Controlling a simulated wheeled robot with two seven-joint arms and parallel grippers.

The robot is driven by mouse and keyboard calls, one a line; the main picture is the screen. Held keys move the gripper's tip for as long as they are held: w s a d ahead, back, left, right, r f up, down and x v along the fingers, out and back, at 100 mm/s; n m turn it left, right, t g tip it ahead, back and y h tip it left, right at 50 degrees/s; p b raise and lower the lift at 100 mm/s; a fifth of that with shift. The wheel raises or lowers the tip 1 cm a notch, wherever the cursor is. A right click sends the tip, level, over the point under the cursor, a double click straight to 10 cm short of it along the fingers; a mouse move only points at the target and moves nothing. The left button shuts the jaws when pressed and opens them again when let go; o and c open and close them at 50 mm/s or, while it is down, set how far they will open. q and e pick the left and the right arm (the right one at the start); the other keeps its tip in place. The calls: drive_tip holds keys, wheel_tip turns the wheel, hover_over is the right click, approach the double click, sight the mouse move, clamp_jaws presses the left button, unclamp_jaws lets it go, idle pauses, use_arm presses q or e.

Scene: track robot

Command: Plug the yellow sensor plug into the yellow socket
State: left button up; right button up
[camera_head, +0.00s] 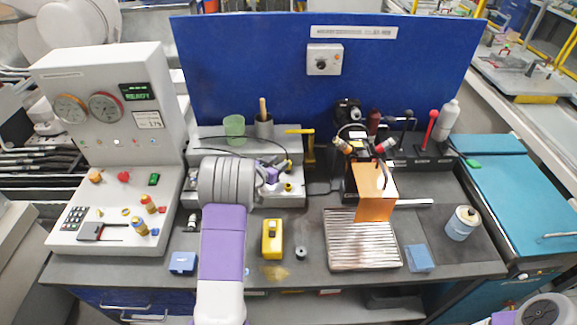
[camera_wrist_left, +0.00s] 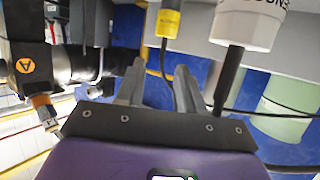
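In the head view my left gripper (camera_head: 271,175) is mostly hidden behind my arm, over the grey bench unit. A small yellow part (camera_head: 288,187) shows beside it; I cannot tell whether it is plug or socket.
A white labelled cylinder (camera_wrist_left: 248,22) with a thick black cable stands close to the right finger. A green cup (camera_head: 234,126) stands behind my arm. A yellow post (camera_head: 308,152) and an orange panel (camera_head: 375,192) are to the right. The front table holds a yellow box (camera_head: 272,239).

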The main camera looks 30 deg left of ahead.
use_arm(q)
drive_tip(key=shift+x, duration=2.75)
drive_tip(key=shift+a+r, duration=0.1)
clamp_jaws()
